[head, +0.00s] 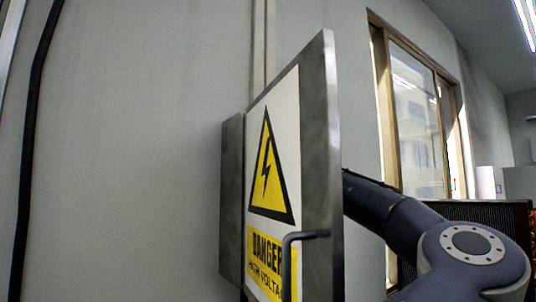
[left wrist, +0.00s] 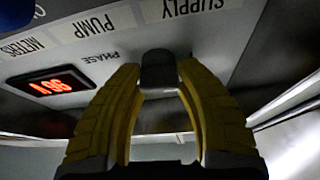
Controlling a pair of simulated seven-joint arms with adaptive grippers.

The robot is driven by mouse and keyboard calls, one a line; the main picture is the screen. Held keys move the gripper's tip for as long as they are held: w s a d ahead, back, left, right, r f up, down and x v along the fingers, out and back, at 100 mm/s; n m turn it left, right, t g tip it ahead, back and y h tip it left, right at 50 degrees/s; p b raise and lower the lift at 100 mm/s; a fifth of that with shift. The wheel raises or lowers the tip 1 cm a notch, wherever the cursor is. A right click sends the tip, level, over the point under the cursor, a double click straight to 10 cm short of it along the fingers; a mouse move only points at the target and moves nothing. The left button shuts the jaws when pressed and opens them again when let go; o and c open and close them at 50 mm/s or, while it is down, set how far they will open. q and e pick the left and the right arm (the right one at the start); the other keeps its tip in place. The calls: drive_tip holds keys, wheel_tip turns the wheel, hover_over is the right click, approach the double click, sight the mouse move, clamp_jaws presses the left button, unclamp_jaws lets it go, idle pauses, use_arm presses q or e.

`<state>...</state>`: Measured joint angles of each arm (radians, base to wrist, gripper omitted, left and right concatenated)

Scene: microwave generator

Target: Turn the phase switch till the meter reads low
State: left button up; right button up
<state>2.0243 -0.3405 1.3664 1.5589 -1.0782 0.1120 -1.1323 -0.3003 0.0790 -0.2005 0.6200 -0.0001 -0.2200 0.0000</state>
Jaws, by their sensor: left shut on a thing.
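In the left wrist view my left gripper (left wrist: 161,78) has its yellow-padded fingers closed around a dark switch knob (left wrist: 159,72) beside the upside-down label PHASE (left wrist: 100,57). The meter (left wrist: 50,87) is a dark display with red digits. It appears upside down and seems to read 96V. In the head view the open metal cabinet door (head: 332,170), with a yellow DANGER HIGH VOLTAGE sign (head: 270,180), hides the panel, knob and meter. A dark arm link enters from the right and passes behind the door; no gripper shows there.
The door handle (head: 290,255) sticks out from the door's near side. The cabinet's side (head: 232,200) is against the grey wall. In the left wrist view labels SUPPLY, PUMP and METERS run along a strip (left wrist: 98,27). A window (head: 415,120) is at right.

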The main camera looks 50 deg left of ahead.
use_arm(q)
drive_tip(key=shift+n+g, duration=0.4)
drive_tip(key=shift+n, duration=0.5)
drive_tip(key=shift+s, duration=0.1)
drive_tip(key=o, duration=1.2)
drive_tip(key=shift+m, duration=0.3)
